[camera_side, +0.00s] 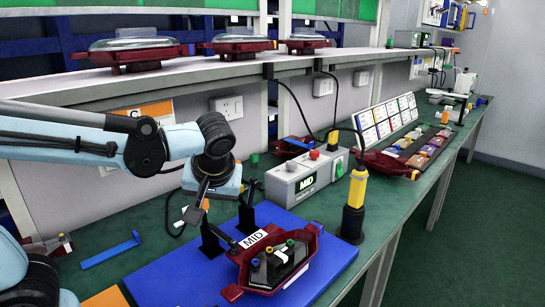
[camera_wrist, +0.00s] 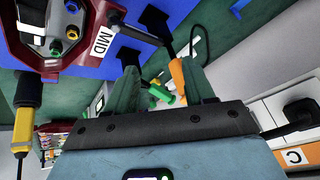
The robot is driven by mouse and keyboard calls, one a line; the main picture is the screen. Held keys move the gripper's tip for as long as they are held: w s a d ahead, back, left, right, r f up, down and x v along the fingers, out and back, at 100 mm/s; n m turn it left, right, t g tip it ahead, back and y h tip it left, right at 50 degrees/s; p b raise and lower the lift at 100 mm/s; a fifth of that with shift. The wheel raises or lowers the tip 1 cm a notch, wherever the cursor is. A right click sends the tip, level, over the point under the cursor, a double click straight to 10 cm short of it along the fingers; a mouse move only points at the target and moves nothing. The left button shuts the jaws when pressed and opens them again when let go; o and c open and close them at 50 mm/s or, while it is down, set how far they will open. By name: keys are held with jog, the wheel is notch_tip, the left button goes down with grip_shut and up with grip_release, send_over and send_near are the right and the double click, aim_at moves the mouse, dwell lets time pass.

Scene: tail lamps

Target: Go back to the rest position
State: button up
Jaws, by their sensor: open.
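My gripper (camera_wrist: 160,82) is open and empty, its two dark green fingers apart in the wrist view. In the side view my gripper hangs over the back edge of the blue plate (camera_side: 185,275), above and behind a red tail lamp housing (camera_side: 233,292). The housing lies on the plate with its dark inside up, holding small blue, yellow and green parts, beside a MID label. The housing also shows at the upper left of the wrist view (camera_wrist: 77,62), apart from my fingers.
Black posts (camera_side: 210,240) rise from the plate close to my gripper. A yellow and black screwdriver (camera_side: 354,205) stands to the right. A grey control box (camera_side: 300,180) sits behind. More red lamps (camera_side: 135,54) rest on the upper shelf. The green table is clear at front right.

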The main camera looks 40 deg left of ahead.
jog(key=shift+s+d+f+m+t+h, duration=0.45)
jog(key=shift+m+t+h, duration=0.45)
jog(key=shift+m, duration=0.65)
jog(key=shift+s+d+f+m+t+h, duration=0.25)
jog(key=shift+f+m+t+h, duration=0.45)
jog(key=shift+m, duration=0.8)
jog(key=shift+s+d+f+m+t+h, duration=0.4)
jog(key=shift+m+t+h, duration=0.6)
jog(key=shift+m, duration=0.55)
jog(key=shift+w, duration=0.1)
